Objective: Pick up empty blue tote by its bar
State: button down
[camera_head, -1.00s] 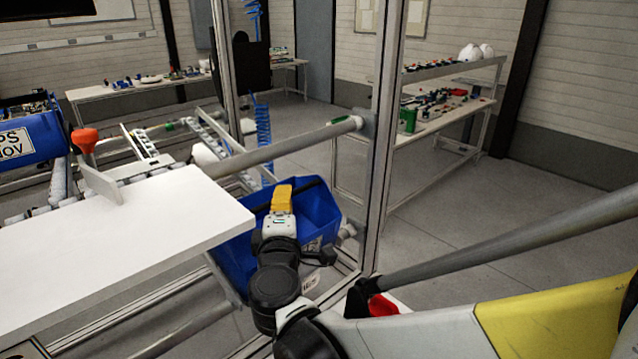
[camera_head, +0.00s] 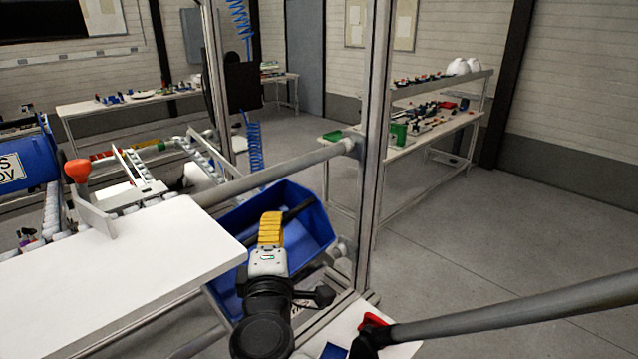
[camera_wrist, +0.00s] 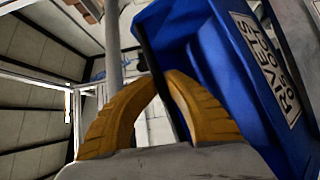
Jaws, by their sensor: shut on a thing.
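The blue tote (camera_head: 312,232) is beside the white tabletop's right corner in the head view, tilted, with its open top showing and no contents visible. Its dark bar (camera_head: 298,211) crosses the opening. My gripper (camera_head: 272,218), with yellow fingers, reaches over the tote to the bar. In the wrist view, the fingers of my gripper (camera_wrist: 166,78) are closed together around the dark bar (camera_wrist: 150,55). The blue tote (camera_wrist: 225,85) with a white printed label hangs at the right there. My wrist and arm hide part of the tote in the head view.
A white tabletop (camera_head: 130,265) lies close at the left of the tote. A metal upright (camera_head: 374,150) and a grey horizontal tube (camera_head: 270,172) stand close behind and right. Another blue tote (camera_head: 25,160) is at far left. The floor at right is clear.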

jog(key=s+d+p, duration=0.1)
jog(key=s, duration=1)
jog(key=shift+s+d, duration=0.25)
jog(key=shift+d, duration=0.1)
jog(key=shift+c, duration=2.2)
grip_release()
